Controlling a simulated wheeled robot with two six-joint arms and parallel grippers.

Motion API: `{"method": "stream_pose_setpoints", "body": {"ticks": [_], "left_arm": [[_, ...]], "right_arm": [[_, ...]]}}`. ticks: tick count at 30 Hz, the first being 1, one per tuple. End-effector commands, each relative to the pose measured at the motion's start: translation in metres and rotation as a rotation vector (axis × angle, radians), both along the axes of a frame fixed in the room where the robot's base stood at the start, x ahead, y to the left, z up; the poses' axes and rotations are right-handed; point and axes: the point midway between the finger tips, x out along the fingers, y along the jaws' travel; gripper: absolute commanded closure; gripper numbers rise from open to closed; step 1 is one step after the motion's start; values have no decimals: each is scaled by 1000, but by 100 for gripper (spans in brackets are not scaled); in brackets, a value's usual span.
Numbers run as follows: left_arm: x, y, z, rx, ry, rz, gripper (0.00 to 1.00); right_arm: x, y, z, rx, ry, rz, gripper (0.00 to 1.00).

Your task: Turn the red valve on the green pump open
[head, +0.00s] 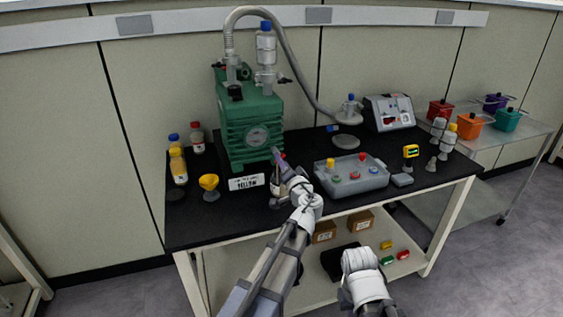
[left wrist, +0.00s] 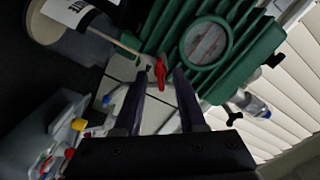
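The green pump (head: 250,125) stands on the black bench top, with a round gauge on its front. The red valve (left wrist: 160,72) is on the pump's lower front, below the gauge in the head view; there only a bit of red shows beside my gripper. My left gripper (head: 277,158) reaches the pump front. In the left wrist view my left gripper (left wrist: 162,82) is open, with the valve's red handle between its fingertips; I see a gap at each side. My right arm's white wrist (head: 362,275) is low in front of the bench; its fingers cannot be made out.
A grey tray (head: 352,184) with coloured parts lies right of my left arm. A hose (head: 290,60) arches from the pump's top.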

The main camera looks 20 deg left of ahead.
Motion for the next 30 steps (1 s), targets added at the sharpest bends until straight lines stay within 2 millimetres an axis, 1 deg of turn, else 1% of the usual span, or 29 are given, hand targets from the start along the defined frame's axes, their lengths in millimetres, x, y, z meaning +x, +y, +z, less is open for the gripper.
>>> {"method": "stream_pose_setpoints", "body": {"ticks": [1,3,13,21,24,30], "left_arm": [[5,2,0,0,0,1,60],[7,5,0,0,0,0,60],[9,6,0,1,1,0,60],[8,6,0,1,1,0,90],[8,6,0,1,1,0,100],[8,6,0,0,0,0,100]], "right_arm": [[0,0,0,0,0,0,100],[0,0,0,0,0,0,100],[0,0,0,0,0,0,100],[0,0,0,0,0,0,100],[0,0,0,0,0,0,100],[0,0,0,0,0,0,100]]}}
